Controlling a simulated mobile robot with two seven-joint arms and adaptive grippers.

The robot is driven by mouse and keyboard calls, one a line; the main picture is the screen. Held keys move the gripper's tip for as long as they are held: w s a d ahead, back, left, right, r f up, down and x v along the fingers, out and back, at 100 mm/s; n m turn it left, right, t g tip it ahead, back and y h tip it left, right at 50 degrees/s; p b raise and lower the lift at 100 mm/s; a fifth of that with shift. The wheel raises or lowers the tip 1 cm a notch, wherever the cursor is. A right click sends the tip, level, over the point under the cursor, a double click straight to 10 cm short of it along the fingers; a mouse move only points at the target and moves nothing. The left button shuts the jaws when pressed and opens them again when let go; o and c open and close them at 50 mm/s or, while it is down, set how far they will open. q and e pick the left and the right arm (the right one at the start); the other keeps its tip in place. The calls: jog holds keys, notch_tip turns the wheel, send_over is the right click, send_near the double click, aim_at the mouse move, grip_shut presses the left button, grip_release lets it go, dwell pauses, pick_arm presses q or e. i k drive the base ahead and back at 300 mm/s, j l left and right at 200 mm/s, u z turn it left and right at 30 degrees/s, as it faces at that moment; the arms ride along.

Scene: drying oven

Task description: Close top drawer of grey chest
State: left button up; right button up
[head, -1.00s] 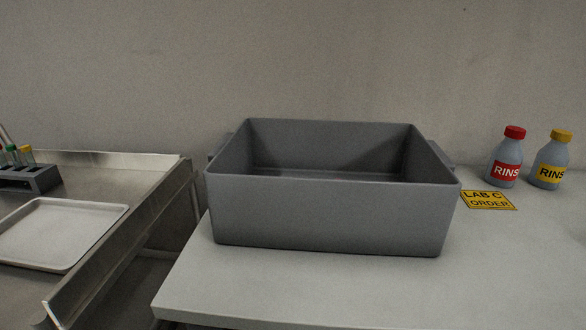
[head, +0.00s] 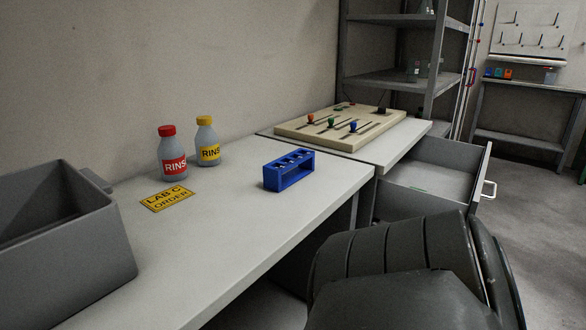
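The grey chest (head: 368,202) stands beyond the right end of the bench, partly hidden behind it and behind my arm. Its top drawer (head: 440,152) is pulled open toward the right. A white handle (head: 489,189) is on the drawer's front. A dark arm link of mine fills the lower right and covers the lower part of the chest. Neither gripper shows in the head view.
A beige slider board (head: 340,127) lies on the chest top. The bench (head: 230,225) holds a grey bin (head: 70,240), a red-capped bottle (head: 172,155), a yellow-capped bottle (head: 207,142) and a blue rack (head: 289,170). Shelving (head: 400,80) stands behind. Floor (head: 530,215) right of the drawer looks clear.

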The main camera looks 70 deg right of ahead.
aim_at(452, 173)
jog(key=k+l, duration=0.15)
jog(key=k, duration=0.15)
jog(key=k+l+z, duration=0.1)
jog(key=k, duration=0.2)
jog(key=z, duration=2.95)
